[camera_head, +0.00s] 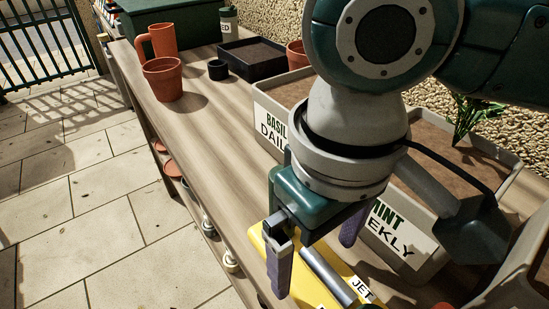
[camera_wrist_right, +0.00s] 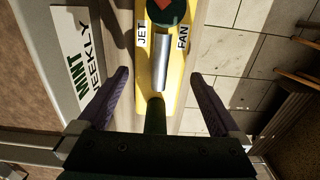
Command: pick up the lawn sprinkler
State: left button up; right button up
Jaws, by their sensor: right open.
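The lawn sprinkler (camera_head: 334,277) is a yellow body with a silver tube and labels JET and FAN. It lies near the front end of the wooden bench, partly hidden by my right arm and cut off by the lower edge of the picture. In the right wrist view the sprinkler (camera_wrist_right: 178,78) runs between the fingers, with a dark round knob and a red mark at the top. My right gripper (camera_head: 315,252) is open above the sprinkler, its purple fingers on either side. The right wrist view also shows it open (camera_wrist_right: 159,80); contact cannot be told. My left gripper is not in view.
A planter labelled MINT WEEKLY (camera_head: 400,240) stands close right of the gripper, with a dark scoop (camera_head: 478,235) over it. A planter labelled BASIL DAILY (camera_head: 268,128) stands behind. Terracotta pots (camera_head: 163,80) and a black tray (camera_head: 252,58) are farther back. The bench's left middle is clear.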

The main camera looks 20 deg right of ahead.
aim_at(327, 261)
notch_tip(327, 261, down, 3)
jog(key=shift+d+r, duration=0.1)
jog(key=c, duration=1.5)
